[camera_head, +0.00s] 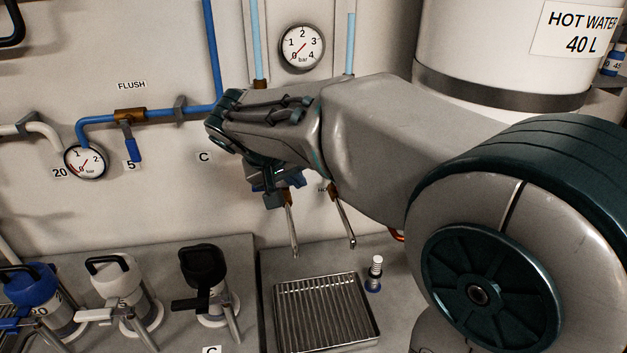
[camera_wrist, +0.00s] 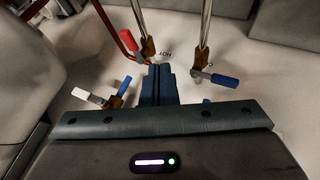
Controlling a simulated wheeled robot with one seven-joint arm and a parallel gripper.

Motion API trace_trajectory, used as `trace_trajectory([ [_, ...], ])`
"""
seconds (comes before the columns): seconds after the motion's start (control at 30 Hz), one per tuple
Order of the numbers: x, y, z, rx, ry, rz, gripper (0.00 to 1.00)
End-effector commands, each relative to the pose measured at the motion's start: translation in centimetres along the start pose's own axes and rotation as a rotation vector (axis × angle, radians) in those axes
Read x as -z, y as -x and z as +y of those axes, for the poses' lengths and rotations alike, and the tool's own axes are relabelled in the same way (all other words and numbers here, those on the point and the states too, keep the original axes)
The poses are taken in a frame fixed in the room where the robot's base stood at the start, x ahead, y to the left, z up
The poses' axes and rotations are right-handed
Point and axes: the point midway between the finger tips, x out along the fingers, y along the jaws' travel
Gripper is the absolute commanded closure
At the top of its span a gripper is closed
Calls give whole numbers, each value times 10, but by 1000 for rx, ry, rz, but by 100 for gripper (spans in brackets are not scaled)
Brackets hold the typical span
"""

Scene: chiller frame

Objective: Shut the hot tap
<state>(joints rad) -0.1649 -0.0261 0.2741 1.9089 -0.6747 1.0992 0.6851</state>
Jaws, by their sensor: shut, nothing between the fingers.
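The hot tap has a brass body (camera_wrist: 147,48) and a red lever (camera_wrist: 129,40) in the wrist view, beside an upside-down HOT label (camera_wrist: 166,53). Its lever slants away from the body toward the upper left. My gripper (camera_wrist: 158,68) is shut and empty. Its fingertips appear just below the hot tap's body; I cannot tell whether they touch. In the head view the hot tap's spout (camera_head: 343,222) shows below my arm, which hides its lever.
A second tap with a blue lever (camera_wrist: 224,80) is at right in the wrist view; a white-levered valve (camera_wrist: 88,95) is at left. In the head view a drip tray (camera_head: 268,308) lies below the spouts. The hot water tank (camera_head: 480,50) stands behind my arm.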

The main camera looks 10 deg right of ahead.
Motion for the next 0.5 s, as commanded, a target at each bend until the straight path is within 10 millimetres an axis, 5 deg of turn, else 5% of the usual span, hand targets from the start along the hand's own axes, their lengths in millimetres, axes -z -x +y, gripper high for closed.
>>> trace_trajectory([
  [0.5,-2,-99,2,0,-1,-7,100],
])
